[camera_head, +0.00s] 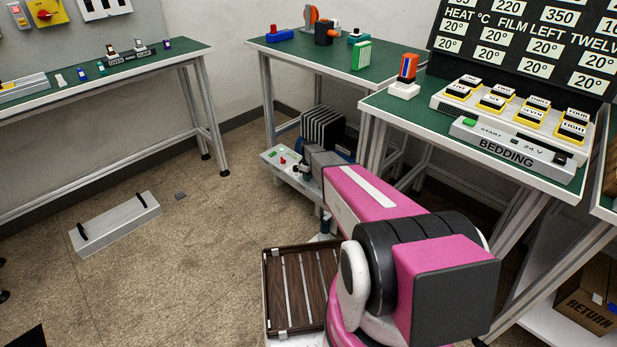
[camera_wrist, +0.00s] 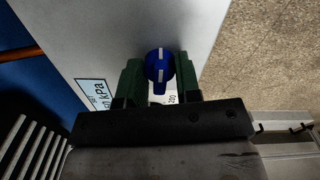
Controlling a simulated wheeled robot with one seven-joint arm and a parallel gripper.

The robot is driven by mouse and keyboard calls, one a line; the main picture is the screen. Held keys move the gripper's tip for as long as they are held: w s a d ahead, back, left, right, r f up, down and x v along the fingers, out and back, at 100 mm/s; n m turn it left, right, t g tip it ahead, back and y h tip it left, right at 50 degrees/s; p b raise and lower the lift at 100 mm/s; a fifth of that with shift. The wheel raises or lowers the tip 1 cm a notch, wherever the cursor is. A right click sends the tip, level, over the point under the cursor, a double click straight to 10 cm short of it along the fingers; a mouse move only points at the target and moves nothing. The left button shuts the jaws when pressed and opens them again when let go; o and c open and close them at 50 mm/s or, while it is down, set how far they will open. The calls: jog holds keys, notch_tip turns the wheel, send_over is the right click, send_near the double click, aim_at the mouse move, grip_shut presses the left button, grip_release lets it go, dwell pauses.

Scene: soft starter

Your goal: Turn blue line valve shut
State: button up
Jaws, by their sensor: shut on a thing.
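In the wrist view, the blue line valve is a round blue knob (camera_wrist: 152,68) with a white stripe, on a pale grey panel (camera_wrist: 130,25). The stripe runs roughly up and down in the picture. My gripper (camera_wrist: 158,78) has its two green fingers on the left and right sides of the knob, shut on it. The panel behind the fingers is partly hidden. In the head view, my pink arm reaches down to a low machine (camera_head: 279,160) below the green tables. The blue knob cannot be made out there.
A "kPa" label (camera_wrist: 97,92) sits left of the knob. A copper pipe (camera_wrist: 20,54) and a ribbed part (camera_wrist: 35,148) lie further left. A ribbed dark block (camera_head: 322,129) stands behind the machine's panel. A grey box (camera_head: 115,224) lies on the otherwise fairly open floor.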

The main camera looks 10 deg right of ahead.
jog(key=o, duration=0.9)
jog(key=shift+o, duration=0.2)
jog(key=shift+r, duration=0.1)
notch_tip(320, 180, up, 11)
